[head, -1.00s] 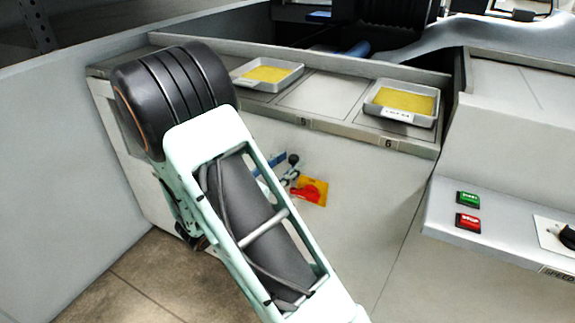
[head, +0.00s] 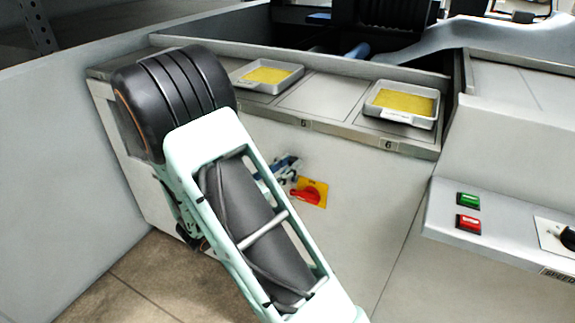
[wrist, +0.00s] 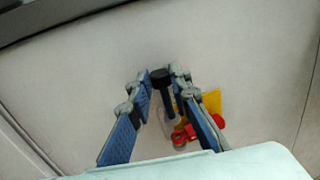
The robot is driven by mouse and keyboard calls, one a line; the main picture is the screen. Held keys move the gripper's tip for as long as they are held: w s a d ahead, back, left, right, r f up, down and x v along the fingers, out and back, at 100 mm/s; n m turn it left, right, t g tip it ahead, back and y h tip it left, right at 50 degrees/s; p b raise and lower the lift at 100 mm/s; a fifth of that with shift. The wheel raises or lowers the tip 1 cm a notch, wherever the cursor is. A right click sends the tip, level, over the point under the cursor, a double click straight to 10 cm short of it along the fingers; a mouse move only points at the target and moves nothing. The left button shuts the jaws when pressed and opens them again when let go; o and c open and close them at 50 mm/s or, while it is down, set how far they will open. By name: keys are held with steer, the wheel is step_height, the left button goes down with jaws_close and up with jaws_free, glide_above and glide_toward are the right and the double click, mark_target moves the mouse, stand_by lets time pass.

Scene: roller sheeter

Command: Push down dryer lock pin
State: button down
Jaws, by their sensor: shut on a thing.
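The dryer lock pin (wrist: 163,90) has a black knob and stands out from the white machine panel in the wrist view. My gripper (wrist: 163,74) is shut on the pin, with its blue-padded fingers on either side of the knob. In the head view my gripper (head: 288,166) is partly hidden behind my arm, and its fingers cover most of the pin. The pin's lower end is hard to make out.
A red rotary switch (head: 307,193) on a yellow plate (head: 319,186) sits close beside the fingers. Two trays of yellow material, left (head: 268,75) and right (head: 404,100), stand on the ledge above. Green (head: 468,200) and red (head: 467,223) buttons are at the right.

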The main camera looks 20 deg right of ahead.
step_height(320, 180, down, 6)
steer(key=shift+r+b, duration=0.25)
steer(key=shift+b, duration=0.7)
steer(key=c, duration=1.8)
jaws_free()
steer(key=shift+o, duration=0.2)
steer(key=v, duration=1.2)
steer(key=shift+s+r, duration=0.1)
